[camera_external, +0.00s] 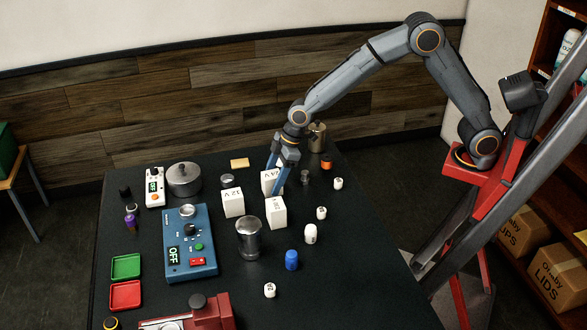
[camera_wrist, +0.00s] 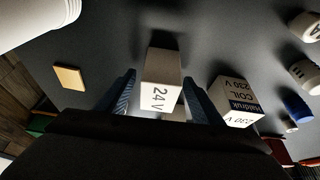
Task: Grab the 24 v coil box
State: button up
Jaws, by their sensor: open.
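The 24 V coil box (camera_wrist: 158,92) is a white box with "24 V" on its face. In the wrist view it stands between the two blue fingers of my gripper (camera_wrist: 159,79), with a gap visible on each side. In the external view the box (camera_external: 266,181) is partly hidden by a finger of my gripper (camera_external: 275,183), which points down at it. My gripper is open and holds nothing. A 12 V box (camera_external: 232,203) is to its left. A 230 V coil box (camera_external: 276,214) is in front of it, and on the right in the wrist view (camera_wrist: 237,102).
A metal cylinder (camera_external: 249,240) stands in front of the boxes, with a blue tester (camera_external: 190,245) to the left. A lidded pot (camera_external: 184,180) and a yellow block (camera_external: 240,163) are behind. Several small bottles and caps, one blue (camera_external: 292,260), are to the right.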

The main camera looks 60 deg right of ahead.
jog(key=shift+w+a+f, duration=0.15)
jog(key=shift+f, duration=0.45)
jog(key=c, duration=1.3)
